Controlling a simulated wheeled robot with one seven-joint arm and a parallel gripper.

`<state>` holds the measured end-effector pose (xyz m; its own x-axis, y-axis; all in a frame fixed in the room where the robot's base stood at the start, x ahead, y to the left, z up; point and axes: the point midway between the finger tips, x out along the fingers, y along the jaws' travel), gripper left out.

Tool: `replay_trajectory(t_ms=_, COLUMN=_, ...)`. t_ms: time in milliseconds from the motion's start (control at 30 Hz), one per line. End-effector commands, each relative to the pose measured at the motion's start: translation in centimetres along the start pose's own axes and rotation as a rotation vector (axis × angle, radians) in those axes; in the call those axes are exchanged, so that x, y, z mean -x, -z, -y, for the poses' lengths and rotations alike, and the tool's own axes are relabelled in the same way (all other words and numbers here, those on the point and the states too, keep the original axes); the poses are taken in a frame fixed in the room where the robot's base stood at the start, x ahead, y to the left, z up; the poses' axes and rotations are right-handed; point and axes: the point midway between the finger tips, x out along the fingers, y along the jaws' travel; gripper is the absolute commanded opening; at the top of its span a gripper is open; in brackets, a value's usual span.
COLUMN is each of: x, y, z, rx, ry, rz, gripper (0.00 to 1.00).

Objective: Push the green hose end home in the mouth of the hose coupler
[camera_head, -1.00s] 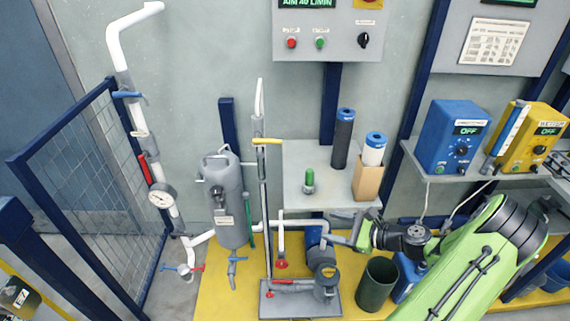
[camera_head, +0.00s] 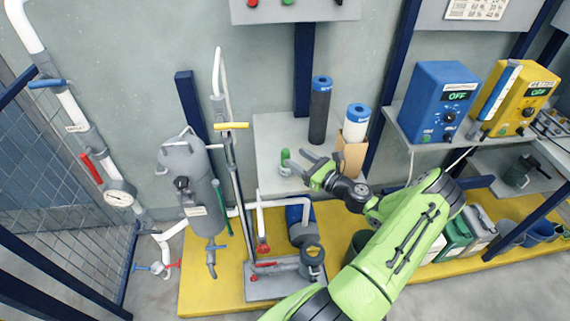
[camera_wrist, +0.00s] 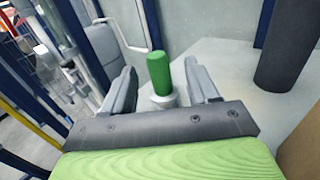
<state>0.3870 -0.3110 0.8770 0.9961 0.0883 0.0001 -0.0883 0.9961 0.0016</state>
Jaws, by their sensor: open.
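The green hose end (camera_head: 285,154) stands upright on the grey shelf at the back. It sits in a light grey coupler (camera_head: 285,169), and how deep it sits I cannot tell. In the wrist view the green hose end (camera_wrist: 159,72) shows between the fingers, with the round coupler (camera_wrist: 164,100) under it. My gripper (camera_head: 298,160) is open and empty, just right of the hose end. In the wrist view my gripper (camera_wrist: 160,70) has clear gaps on both sides of the hose end. The coupler's lower part is hidden behind the gripper body.
The grey shelf (camera_head: 270,130) also holds a dark cylinder (camera_head: 319,112) and a white cylinder (camera_head: 355,122) in a cardboard box (camera_head: 351,154), close to my gripper. A grey tank (camera_head: 190,190) and a pipe with a yellow handle (camera_head: 231,126) stand left. The shelf's left part is clear.

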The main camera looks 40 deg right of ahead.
Motion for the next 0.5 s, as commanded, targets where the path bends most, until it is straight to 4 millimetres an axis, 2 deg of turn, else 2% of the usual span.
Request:
replay_trajectory(t_ms=300, x=-5.1, y=-0.3, z=-0.4, rx=0.003, ry=-0.002, rz=0.0, gripper=0.59)
replay_trajectory(t_ms=500, x=-5.6, y=-0.4, z=-0.4, rx=0.001, ry=0.001, rz=-0.001, gripper=0.59)
